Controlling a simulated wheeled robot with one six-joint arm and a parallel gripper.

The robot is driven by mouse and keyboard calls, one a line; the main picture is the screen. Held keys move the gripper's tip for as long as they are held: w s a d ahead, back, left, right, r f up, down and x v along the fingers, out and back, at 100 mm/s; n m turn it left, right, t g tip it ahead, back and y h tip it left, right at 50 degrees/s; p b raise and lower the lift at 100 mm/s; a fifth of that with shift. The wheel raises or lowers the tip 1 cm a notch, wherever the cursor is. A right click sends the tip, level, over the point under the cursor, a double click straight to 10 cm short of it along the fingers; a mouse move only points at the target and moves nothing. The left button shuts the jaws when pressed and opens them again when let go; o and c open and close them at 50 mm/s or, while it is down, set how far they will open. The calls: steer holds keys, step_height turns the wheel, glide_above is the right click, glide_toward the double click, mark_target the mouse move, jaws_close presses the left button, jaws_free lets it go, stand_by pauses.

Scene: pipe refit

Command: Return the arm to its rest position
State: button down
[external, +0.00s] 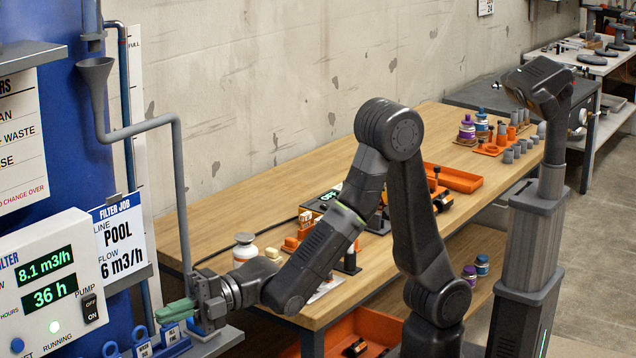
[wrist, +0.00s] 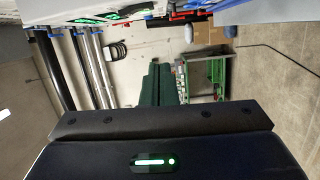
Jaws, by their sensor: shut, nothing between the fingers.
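My gripper (external: 174,311) is at the lower left of the external view, at the end of my outstretched arm. Its green fingers point left, close in front of the white control panel (external: 45,285) and the valve plates at its foot. In the wrist view, the fingers (wrist: 156,84) are together with nothing seen between them. My arm rises from the lower middle, bends at a high elbow and slopes down left past the bench's near end. Whether the fingertips touch anything behind them is not clear.
The panel reads 8.1 m3/h and 36 h, with a lit green lamp. A grey pipe with a funnel (external: 95,70) drops beside my gripper. The wooden bench (external: 270,200) holds a white bottle (external: 245,248), orange blocks and a dark device near my forearm. Its back left is clear.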

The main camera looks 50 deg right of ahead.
steer(key=shift+a, duration=0.1)
steer(key=p+x, duration=0.3)
steer(key=x, duration=0.6)
steer(key=s+d+r+p, duration=0.2)
steer(key=d, duration=0.4)
steer(key=shift+m+p, duration=0.4)
steer(key=shift+s, duration=0.1)
